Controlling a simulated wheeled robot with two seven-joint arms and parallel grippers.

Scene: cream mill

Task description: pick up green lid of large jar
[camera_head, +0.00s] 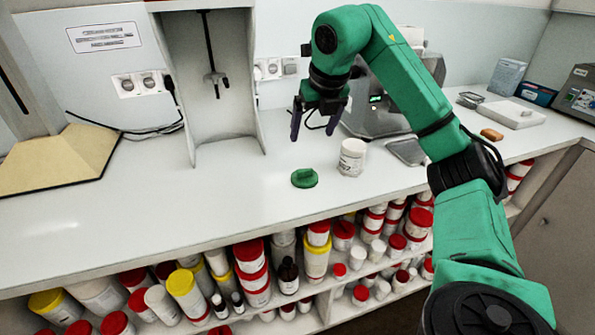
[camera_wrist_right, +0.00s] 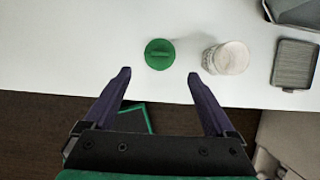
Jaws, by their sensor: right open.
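The green lid (camera_head: 305,178) lies flat on the white counter, near its front edge; a raised grip bar shows on its top in the right wrist view (camera_wrist_right: 159,54). The large white jar (camera_head: 352,157) stands upright just right of the lid, apart from it; it also shows in the right wrist view (camera_wrist_right: 228,58). My right gripper (camera_head: 315,134) hangs above the counter, behind and above the lid in the head view. Its two dark fingers (camera_wrist_right: 157,82) are spread and empty, with the lid beyond their tips in the wrist view. My left gripper is not in view.
The white counter (camera_head: 190,215) is clear left of the lid. A grey machine (camera_head: 375,115) stands behind the jar, with a grey tray (camera_head: 407,151) to its right. Shelves below the counter hold several jars with red and yellow lids.

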